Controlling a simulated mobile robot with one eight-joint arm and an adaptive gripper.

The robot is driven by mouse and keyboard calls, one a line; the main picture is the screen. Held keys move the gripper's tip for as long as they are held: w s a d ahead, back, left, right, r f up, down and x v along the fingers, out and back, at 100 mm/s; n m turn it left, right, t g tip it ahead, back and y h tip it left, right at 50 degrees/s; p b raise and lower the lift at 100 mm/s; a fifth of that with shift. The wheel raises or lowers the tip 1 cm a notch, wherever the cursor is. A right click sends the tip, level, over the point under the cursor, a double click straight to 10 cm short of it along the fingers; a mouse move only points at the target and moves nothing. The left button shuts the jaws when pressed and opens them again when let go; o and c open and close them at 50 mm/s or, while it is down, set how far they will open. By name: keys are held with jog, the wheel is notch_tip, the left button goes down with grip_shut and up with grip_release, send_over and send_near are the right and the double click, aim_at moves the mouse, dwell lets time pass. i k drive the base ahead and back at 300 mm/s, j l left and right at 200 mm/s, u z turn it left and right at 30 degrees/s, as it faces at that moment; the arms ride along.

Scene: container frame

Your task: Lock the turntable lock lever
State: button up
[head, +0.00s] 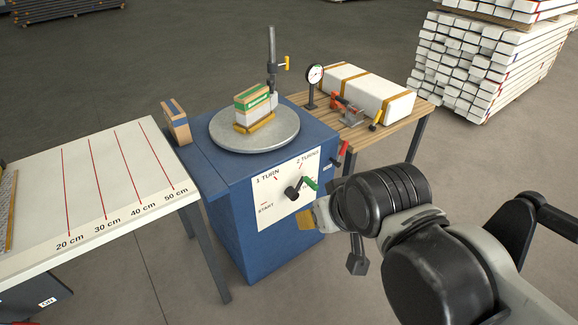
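The blue turntable cabinet (226,215) stands in the middle of the head view, with a round grey turntable disc (225,135) on top. A red-handled lever (343,150) sticks up at the cabinet's right edge; it looks like the lock lever, but its locked state cannot be read. A dark crank with a green grip (311,183) sits on the white dial plate on the front. My gripper (312,217) is in front of the cabinet's lower right, below the lever and apart from it. My wrist hides part of the gripper, and its opening is unclear.
A green and white boxed stack (256,99) sits on the disc near a dark post (272,60). A wooden table (414,104) with a dial gauge (315,75) and clamp adjoins the right. A white measuring table (98,205) adjoins the left.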

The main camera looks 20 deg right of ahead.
aim_at(336, 163)
jog(key=i+l+u, duration=0.3)
jog(key=i+l, duration=0.15)
jog(key=l, duration=0.15)
jog(key=i+l+u, duration=0.15)
jog(key=l, duration=0.2)
